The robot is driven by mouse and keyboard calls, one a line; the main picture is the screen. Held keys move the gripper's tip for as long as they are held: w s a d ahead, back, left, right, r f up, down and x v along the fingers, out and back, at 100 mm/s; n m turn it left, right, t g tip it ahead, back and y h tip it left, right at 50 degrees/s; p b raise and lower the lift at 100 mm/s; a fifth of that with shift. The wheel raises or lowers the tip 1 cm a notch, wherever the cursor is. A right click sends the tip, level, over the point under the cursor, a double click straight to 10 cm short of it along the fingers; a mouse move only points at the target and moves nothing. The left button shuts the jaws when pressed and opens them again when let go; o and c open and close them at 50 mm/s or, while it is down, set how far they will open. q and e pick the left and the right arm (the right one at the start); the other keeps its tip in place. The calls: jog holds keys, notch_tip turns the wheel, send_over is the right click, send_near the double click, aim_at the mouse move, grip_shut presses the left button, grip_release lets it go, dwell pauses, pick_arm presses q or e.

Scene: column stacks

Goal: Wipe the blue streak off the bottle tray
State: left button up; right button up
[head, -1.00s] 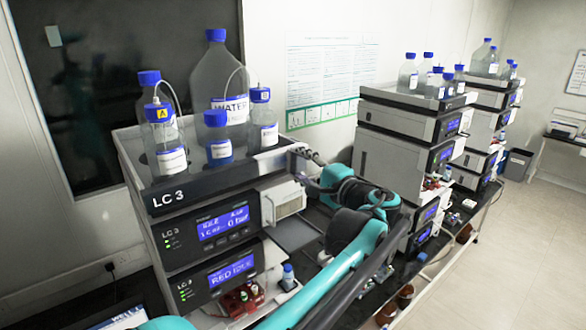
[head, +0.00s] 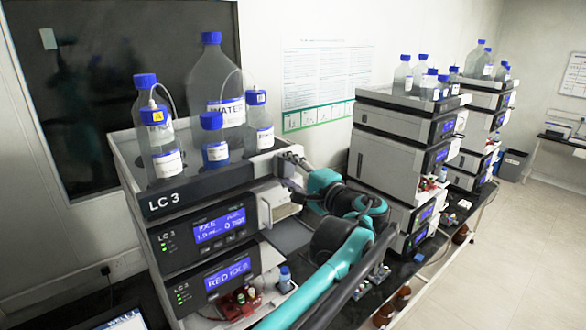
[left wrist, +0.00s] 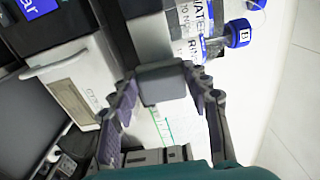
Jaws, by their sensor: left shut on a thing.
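The bottle tray (head: 240,172) is a grey, low-walled tray on top of the LC 3 stack, with several blue-capped bottles in it. Its wall also shows in the left wrist view (left wrist: 150,38). I cannot make out a blue streak on it in either view. My left gripper (head: 288,160) is at the tray's right front corner. In the left wrist view its fingers (left wrist: 165,92) are shut on a grey block (left wrist: 162,84), just short of the tray wall; I cannot tell whether they touch. My right gripper is not in view.
Below are the LC 3 modules (head: 215,228) with lit displays. A small blue-capped bottle (head: 285,278) stands low on the right. Other stacks (head: 400,160) stand farther right.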

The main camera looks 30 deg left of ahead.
pick_arm(q)
jog(key=shift+s+a, duration=0.25)
jog(key=shift+s, duration=0.4)
jog(key=shift+s+a, duration=0.3)
jog(key=shift+s, duration=0.3)
jog(key=shift+s+a, duration=0.25)
jog(key=shift+s, duration=0.4)
jog(key=shift+d, duration=0.1)
jog(key=shift+d, duration=0.3)
jog(key=shift+p+v, duration=0.3)
jog(key=shift+v, duration=2.25)
jog(key=shift+d, duration=0.15)
jog(key=shift+v, duration=1.4)
jog(key=v, duration=1.4)
jog(key=shift+w, duration=0.15)
